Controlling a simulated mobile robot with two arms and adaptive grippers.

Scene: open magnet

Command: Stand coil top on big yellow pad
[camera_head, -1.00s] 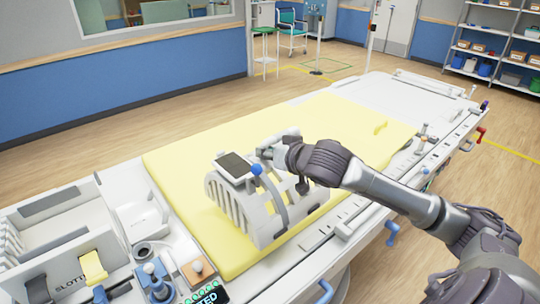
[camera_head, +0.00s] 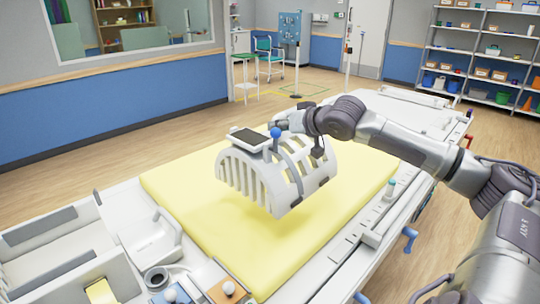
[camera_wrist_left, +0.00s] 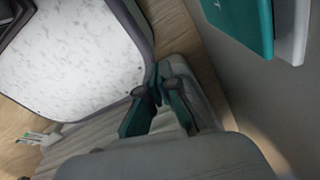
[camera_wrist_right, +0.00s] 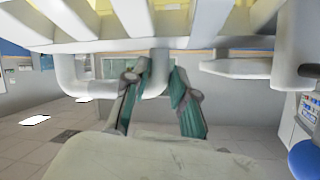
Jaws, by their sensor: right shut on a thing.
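The coil top (camera_head: 266,178) is a white slotted arch with a dark screen and a blue knob on top. My right gripper (camera_head: 284,126) is shut on its handle at the upper far side. The coil top is upright, slightly tilted, and seems held just above the big yellow pad (camera_head: 195,212). In the right wrist view the right gripper (camera_wrist_right: 158,78) closes on a white bar of the coil top (camera_wrist_right: 160,45). My left gripper (camera_wrist_left: 157,82) shows only in the left wrist view, its fingertips together and empty.
The pad lies on a long white table. A shelf rack (camera_head: 480,55) and a teal chair (camera_head: 268,58) are farther back. Bare pad surrounds the coil top.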

